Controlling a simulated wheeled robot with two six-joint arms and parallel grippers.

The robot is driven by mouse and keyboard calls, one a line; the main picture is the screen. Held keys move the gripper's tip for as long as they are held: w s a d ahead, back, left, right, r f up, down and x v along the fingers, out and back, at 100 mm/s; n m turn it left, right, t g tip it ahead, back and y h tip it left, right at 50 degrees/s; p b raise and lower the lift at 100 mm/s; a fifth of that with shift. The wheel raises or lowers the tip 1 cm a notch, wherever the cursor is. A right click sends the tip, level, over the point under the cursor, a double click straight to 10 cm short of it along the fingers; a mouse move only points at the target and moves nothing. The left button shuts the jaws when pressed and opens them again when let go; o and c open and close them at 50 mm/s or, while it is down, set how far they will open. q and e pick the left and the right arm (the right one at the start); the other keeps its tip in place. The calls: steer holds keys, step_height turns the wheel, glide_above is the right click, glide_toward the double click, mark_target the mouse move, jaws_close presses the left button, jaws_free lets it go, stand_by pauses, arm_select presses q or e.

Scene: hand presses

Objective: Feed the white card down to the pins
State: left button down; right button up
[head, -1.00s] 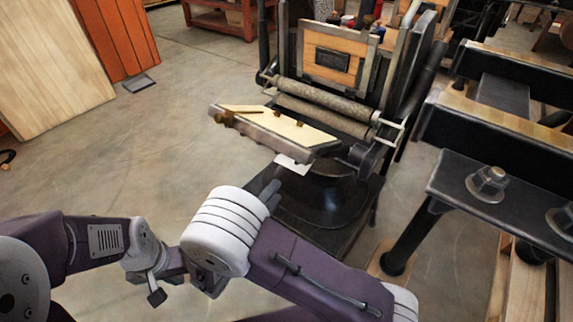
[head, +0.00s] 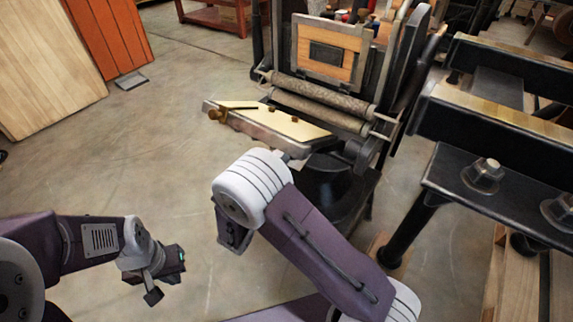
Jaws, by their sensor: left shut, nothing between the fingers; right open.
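The press's tilted bed (head: 255,125) carries a pale cream sheet (head: 285,125) with small brownish pins (head: 271,109) on it. A brass knob (head: 217,115) sits at the bed's left end. A small white edge shows under the bed's front, just above my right arm's white joint; I cannot tell whether it is the white card. My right arm reaches up toward the bed, and its joint hides the gripper. My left gripper (head: 172,266) is shut and empty at lower left, well away from the press.
Ink rollers (head: 322,99) lie across the press behind the bed. A wooden-framed plate (head: 330,48) stands above them. A dark steel bench with bolts (head: 485,177) crowds the right side.

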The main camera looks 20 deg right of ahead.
jaws_close()
stand_by(0.3)
steer(key=s+a+r+p, duration=0.5)
steer(key=s+a+r, duration=0.2)
steer(key=s+a, duration=0.2)
steer(key=shift+s+a+r, duration=0.25)
steer(key=shift+s+a, duration=0.1)
steer(key=shift+s, duration=0.25)
